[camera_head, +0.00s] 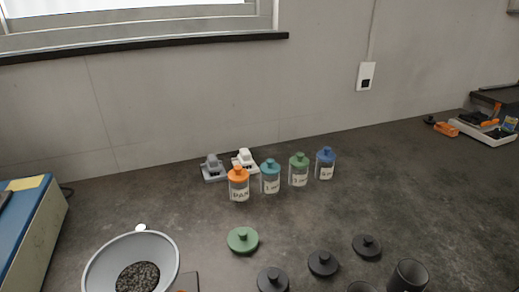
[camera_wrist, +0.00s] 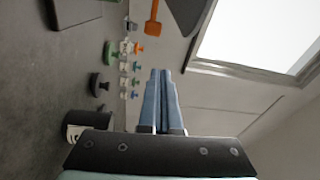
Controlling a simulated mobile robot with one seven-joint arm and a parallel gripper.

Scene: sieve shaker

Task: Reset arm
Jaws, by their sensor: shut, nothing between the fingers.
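My gripper (camera_wrist: 160,74) shows in the wrist view with its two blue-grey fingers together and nothing between them. It is apart from the bench items, which appear sideways to its left there. My gripper and arm do not show in the head view. In the head view a row of labelled jars stands on the bench: orange-lidded (camera_head: 239,190), teal-lidded (camera_head: 270,183), green-lidded (camera_head: 299,177) and blue-lidded (camera_head: 325,170).
A green lid (camera_head: 242,240) and black lids (camera_head: 323,263) lie nearer. A grey bowl of dark grains (camera_head: 95,264) is front left, a dark cup (camera_head: 408,275) front right. A blue-topped box (camera_head: 30,225) stands left, a white tray (camera_head: 470,130) far right. The bench's right middle is clear.

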